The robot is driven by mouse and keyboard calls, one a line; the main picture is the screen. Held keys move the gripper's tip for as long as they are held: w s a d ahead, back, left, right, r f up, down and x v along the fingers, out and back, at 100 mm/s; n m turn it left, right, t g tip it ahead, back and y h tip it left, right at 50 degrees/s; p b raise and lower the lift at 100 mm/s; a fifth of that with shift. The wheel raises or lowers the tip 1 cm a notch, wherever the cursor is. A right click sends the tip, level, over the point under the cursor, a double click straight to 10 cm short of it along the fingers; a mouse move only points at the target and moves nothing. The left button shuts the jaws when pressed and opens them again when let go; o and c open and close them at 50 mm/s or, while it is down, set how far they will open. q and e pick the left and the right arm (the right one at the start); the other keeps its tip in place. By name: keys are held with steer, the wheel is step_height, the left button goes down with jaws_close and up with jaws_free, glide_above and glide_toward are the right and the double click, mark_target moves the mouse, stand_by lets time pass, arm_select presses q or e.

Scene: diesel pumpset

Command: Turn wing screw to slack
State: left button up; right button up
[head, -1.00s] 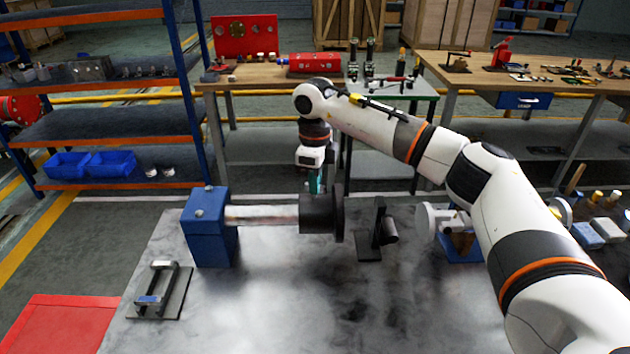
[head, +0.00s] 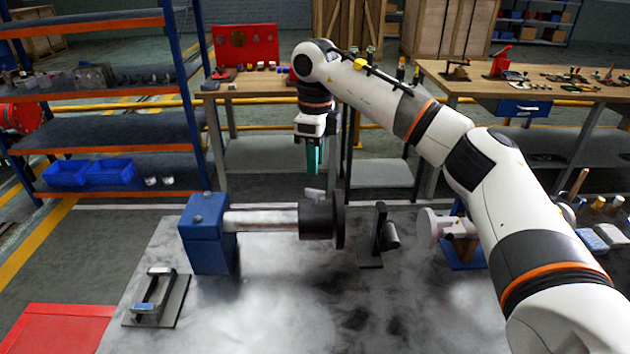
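A small light-grey piece (head: 314,194), which looks like the wing screw, sits on top of the black collar (head: 316,220). The collar is at the right end of a pale horizontal shaft (head: 262,219) that comes out of a blue block (head: 207,235). My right gripper (head: 314,168), with teal fingers, points straight down above the piece, with a visible gap between them. Its fingers overlap from this side, so their opening cannot be judged. Nothing shows hanging below the fingertips. My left gripper is not in view.
A black bracket (head: 380,238) and a white-and-blue fixture (head: 450,228) stand right of the collar on the grey table (head: 290,310). A handled plate (head: 158,300) lies at the front left. The table's front middle is clear. Blue shelves (head: 110,140) stand behind left.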

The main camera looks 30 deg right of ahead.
step_height(320, 180, up, 5)
steer(key=shift+f, duration=0.1)
stand_by(0.5)
